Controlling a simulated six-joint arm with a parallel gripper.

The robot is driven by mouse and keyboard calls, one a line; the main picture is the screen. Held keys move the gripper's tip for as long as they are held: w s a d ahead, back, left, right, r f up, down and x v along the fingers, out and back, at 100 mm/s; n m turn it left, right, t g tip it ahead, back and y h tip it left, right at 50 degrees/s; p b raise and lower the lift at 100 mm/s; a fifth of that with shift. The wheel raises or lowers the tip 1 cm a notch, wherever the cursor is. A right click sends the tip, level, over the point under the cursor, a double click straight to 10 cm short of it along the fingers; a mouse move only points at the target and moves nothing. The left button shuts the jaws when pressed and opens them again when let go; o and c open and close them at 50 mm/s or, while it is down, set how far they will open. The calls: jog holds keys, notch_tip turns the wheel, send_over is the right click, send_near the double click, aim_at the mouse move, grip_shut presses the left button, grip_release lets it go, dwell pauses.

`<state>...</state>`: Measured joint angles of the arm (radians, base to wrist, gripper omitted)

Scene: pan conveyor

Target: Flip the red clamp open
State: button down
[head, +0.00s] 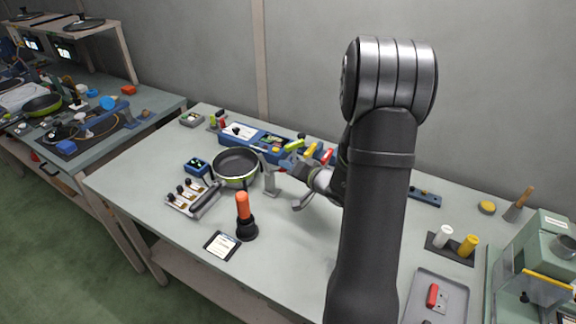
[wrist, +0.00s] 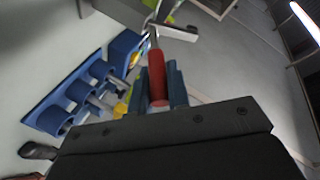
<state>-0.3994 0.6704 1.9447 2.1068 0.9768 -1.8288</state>
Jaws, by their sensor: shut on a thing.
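The red clamp's handle (wrist: 156,75) stands between the two blue fingers of my gripper (wrist: 157,92) in the wrist view. My gripper is shut on this handle, with a finger on each side. A metal arm of the clamp shows beyond the handle's far end. In the head view, a red handle (head: 327,156) shows beside the wrist at the back of the bench. My arm hides part of this area, and the fingertips are hard to make out there. Whether the clamp is open or closed is hard to tell.
A pan (head: 237,167) sits left of the clamps. Green (head: 293,145) and yellow (head: 309,151) handles stand close beside the red one. A black stand with an orange handle (head: 243,205) is nearer the front. A grey tray (head: 411,300) lies at the front right.

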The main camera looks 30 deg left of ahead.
jog(key=shift+s+f, duration=0.1)
jog(key=shift+f, duration=0.05)
jog(key=c, duration=1.4)
grip_release()
jog(key=shift+o, duration=0.2)
jog(key=v, duration=1.7)
jog(key=shift+d, duration=0.25)
jog(key=shift+a, duration=0.15)
jog(key=x, duration=1.7)
jog(key=shift+a, duration=0.1)
